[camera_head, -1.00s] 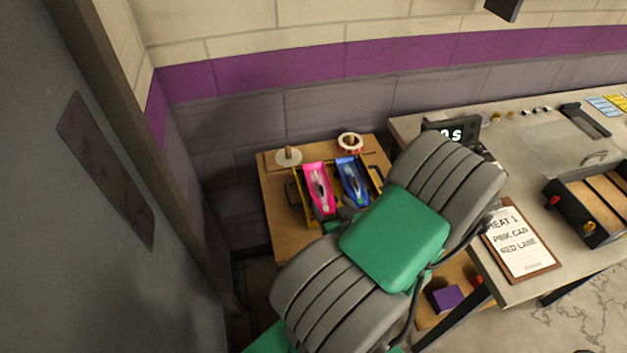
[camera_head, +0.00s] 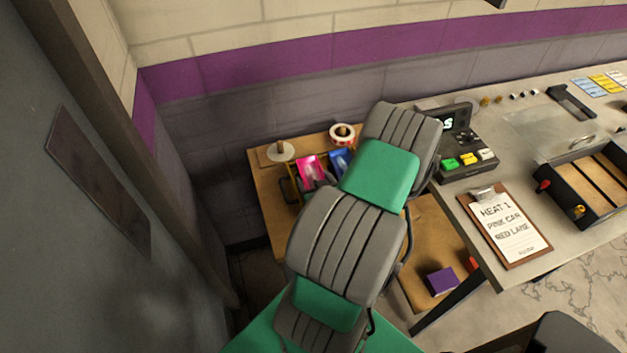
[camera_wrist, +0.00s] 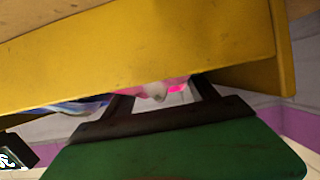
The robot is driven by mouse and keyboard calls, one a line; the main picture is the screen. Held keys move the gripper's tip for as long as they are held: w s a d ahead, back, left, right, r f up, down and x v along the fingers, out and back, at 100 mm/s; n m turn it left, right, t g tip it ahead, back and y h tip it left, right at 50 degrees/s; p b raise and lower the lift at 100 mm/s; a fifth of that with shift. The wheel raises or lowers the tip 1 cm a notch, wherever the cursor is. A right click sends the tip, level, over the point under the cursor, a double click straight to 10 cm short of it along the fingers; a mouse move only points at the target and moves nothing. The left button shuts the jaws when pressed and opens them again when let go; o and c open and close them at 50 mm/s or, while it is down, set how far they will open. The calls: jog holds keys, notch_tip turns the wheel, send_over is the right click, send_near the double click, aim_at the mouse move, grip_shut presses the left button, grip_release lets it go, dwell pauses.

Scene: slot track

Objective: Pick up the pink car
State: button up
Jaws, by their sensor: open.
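The pink car (camera_head: 309,165) sits in a yellow-sided holder (camera_head: 291,188) on the small wooden table, left of the blue car (camera_head: 341,160). A pink and white part of the car (camera_wrist: 177,85) shows between and beyond the fingers. The holder's yellow wall hides the rest of the car and the fingertips. I cannot tell whether the fingers touch the car.
A white disc on a peg (camera_head: 281,151) and a tape roll (camera_head: 342,134) stand behind the cars. The grey bench at right holds a button box (camera_head: 467,150), a clipboard (camera_head: 505,226) and a dark tray (camera_head: 545,186). A purple block (camera_head: 441,281) lies below. A wall stands close at left.

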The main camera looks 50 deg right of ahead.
aim_at(316, 177)
jog(key=shift+c, duration=0.2)
jog(key=c, duration=1.2)
jog(key=shift+o, duration=0.2)
jog(key=shift+r, duration=0.15)
jog(key=shift+r, duration=0.2)
jog(key=r, duration=0.3)
jog(key=shift+s+d+r, duration=0.15)
jog(key=shift+s+r, duration=0.05)
jog(key=shift+s, duration=0.15)
jog(key=s+r, duration=0.4)
jog(key=r, duration=0.1)
jog(key=shift+s+d+b, duration=0.2)
jog(key=shift+d+b, duration=0.15)
jog(key=s+d+r+b, duration=0.1)
jog(key=s+r, duration=0.3)
jog(key=s, duration=0.4)
jog(key=shift+s+d+b, duration=0.15)
jog(key=shift+s+b, duration=0.25)
jog(key=shift+b, duration=0.05)
